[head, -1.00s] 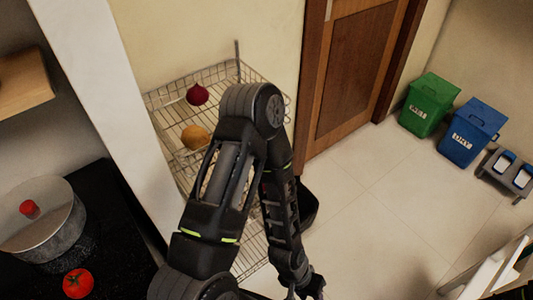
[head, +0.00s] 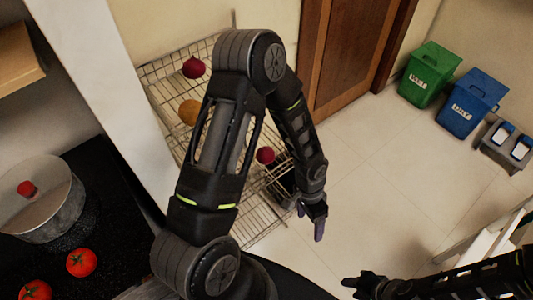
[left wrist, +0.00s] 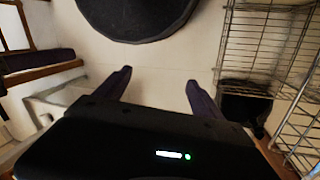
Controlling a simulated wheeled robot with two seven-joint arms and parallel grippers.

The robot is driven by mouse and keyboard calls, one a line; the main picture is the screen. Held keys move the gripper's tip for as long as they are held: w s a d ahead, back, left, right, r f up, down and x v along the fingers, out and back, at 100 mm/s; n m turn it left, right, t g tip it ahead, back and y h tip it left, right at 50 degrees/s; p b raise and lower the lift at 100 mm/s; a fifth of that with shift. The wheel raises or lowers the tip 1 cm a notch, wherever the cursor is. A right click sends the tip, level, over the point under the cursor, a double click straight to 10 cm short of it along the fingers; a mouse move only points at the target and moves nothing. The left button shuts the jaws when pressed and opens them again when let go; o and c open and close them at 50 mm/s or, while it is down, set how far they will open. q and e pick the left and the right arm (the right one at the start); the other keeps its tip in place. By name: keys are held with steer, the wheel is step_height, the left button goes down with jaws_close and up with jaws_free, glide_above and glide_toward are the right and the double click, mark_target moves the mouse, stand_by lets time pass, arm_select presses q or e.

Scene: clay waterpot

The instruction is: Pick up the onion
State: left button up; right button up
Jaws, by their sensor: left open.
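Two dark red, round, onion-like items show in the head view: one (head: 194,67) on the top shelf of the wire rack, one (head: 265,155) lower, beside my left forearm. A yellow-brown round item (head: 188,112) also sits on the rack, partly hidden by my left arm. I cannot tell for sure which is the onion. My left gripper (head: 314,222) hangs to the right of the rack, apart from these items. In the left wrist view its fingers (left wrist: 158,92) are open with nothing between them. My right gripper (head: 352,286) is at the bottom, its jaws unclear.
The wire rack (head: 160,72) stands against the wall; its bars also show in the left wrist view (left wrist: 262,45). A pot (head: 65,215) and tomatoes (head: 81,262) are on the black counter at left. Green (head: 430,75) and blue (head: 470,105) bins stand far right. The middle floor is clear.

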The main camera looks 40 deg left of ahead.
arm_select(q)
steer(key=shift+o, duration=0.3)
steer(key=w+a+r+m+y, duration=0.3)
steer(key=w+a+r, duration=0.4)
steer(key=a, duration=0.3)
steer(key=shift+w+a+m+y, duration=0.15)
steer(key=shift+w+m+y, duration=0.2)
steer(key=shift+y, duration=0.25)
steer(key=r+m+y+b, duration=0.1)
steer(key=y+b, duration=0.1)
steer(key=y, duration=0.1)
glide_above(269, 151)
steer(key=w+d, duration=0.1)
steer(key=d, duration=0.1)
steer(key=shift+x, duration=1)
steer(key=shift+s+d, duration=0.15)
steer(key=shift+f, duration=0.15)
steer(key=shift+s+f+p, duration=0.1)
steer(key=shift+f+p, duration=0.2)
steer(key=x, duration=0.4)
steer(key=shift+a+f+p, duration=0.15)
steer(key=shift+a+p, duration=0.1)
steer(key=shift+p, duration=0.1)
